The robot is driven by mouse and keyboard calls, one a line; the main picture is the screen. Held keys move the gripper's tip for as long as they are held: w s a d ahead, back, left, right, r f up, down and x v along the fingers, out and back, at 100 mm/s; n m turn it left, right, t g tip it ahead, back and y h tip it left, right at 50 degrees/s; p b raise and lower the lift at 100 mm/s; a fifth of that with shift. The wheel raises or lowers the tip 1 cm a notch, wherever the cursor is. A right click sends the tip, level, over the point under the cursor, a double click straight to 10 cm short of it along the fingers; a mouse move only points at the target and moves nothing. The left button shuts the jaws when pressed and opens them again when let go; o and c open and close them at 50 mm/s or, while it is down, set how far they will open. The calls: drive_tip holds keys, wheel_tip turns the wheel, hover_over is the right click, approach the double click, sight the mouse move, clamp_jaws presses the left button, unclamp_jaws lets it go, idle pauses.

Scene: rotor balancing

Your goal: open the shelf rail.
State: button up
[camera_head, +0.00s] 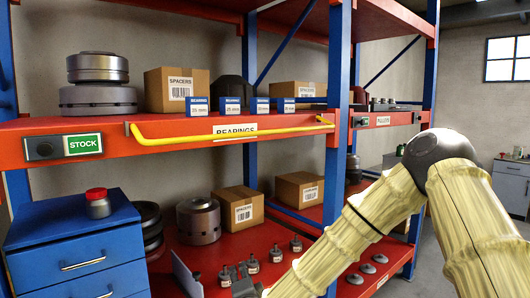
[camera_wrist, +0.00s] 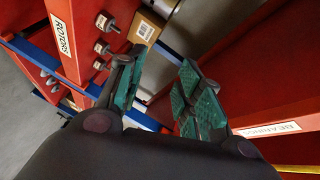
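The shelf rail is a yellow bar (camera_head: 235,136) running across the front of the upper red shelf, over its BEARINGS label (camera_head: 234,130). Both its ends meet the shelf edge. In the wrist view, a yellow strip (camera_wrist: 300,169) shows at the lower right, beside the BEARINGS label (camera_wrist: 270,129). My gripper (camera_wrist: 162,65) is open, its teal-padded fingers apart with nothing between them. In the head view my arm comes in from the right and reaches low, below the rail; the gripper is largely cut off at the bottom. It is apart from the rail.
Boxes and metal parts stand on the upper shelf (camera_head: 90,128). A blue drawer cabinet (camera_head: 80,250) with a red-capped jar (camera_head: 98,203) is at lower left. Several small metal parts (camera_head: 275,254) stand on the lower shelf. A blue post (camera_head: 338,60) rises right of the rail.

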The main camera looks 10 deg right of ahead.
drive_tip(key=w+d+r+m+t+h, duration=0.1)
drive_tip(key=w+r+m, duration=0.1)
drive_tip(key=r, duration=0.6)
drive_tip(key=w+r+m+t+h, duration=0.1)
drive_tip(key=r+m+t+h, duration=0.15)
drive_tip(key=r, duration=0.55)
drive_tip(key=m+t+h, duration=0.1)
drive_tip(key=m+h, duration=0.4)
drive_tip(key=m, duration=0.3)
approach(265, 134)
drive_tip(key=w, duration=0.1)
drive_tip(key=p+x, duration=0.4)
drive_tip(key=x, duration=0.6)
drive_tip(key=shift+d+r, duration=0.15)
drive_tip(key=shift+d, duration=0.05)
clamp_jaws()
